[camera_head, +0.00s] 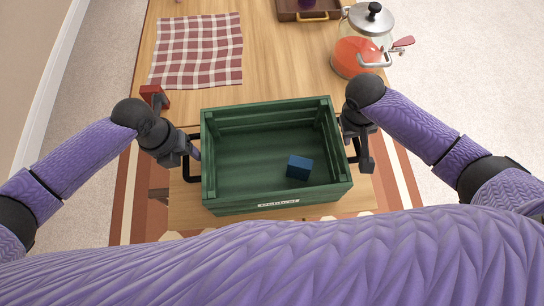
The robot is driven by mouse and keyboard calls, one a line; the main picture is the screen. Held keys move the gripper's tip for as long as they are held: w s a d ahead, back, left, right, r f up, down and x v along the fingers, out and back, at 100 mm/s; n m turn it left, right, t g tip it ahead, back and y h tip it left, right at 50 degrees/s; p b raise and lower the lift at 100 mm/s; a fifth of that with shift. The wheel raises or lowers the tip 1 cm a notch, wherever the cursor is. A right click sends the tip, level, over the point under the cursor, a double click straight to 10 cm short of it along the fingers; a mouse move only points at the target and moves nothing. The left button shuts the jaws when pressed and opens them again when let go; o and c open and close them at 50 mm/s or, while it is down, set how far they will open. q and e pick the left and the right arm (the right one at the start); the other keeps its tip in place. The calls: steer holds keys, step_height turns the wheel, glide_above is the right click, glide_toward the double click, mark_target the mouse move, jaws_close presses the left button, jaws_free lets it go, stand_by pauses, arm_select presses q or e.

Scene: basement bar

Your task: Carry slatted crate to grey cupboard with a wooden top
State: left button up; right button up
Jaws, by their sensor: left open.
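The green slatted crate (277,203) stands on the near end of the wooden table, with a small blue block (300,167) inside it. It has a dark handle on its left and right sides. My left gripper (190,153) is open at the crate's left side, close to the left handle. My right gripper (365,160) is at the crate's right side by the right handle. Its fingers are partly hidden, and I cannot tell whether they grip. The grey cupboard is not in view.
The wooden table (290,65) carries a red checked cloth (198,50), a small red object (154,97) behind my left wrist, a glass dispenser (358,50) of orange drink at right, and a brown tray (308,12) at the back. A patterned rug (125,195) lies beneath. Pale carpet is clear at right.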

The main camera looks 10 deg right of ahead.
arm_select(q)
steer(key=shift+f, duration=0.3)
arm_select(e)
steer(key=shift+f, duration=0.3)
arm_select(q)
steer(key=c, duration=0.4)
arm_select(e)
steer(key=c, duration=0.4)
arm_select(q)
jaws_close()
arm_select(e)
jaws_close()
steer(key=shift+r, duration=0.1)
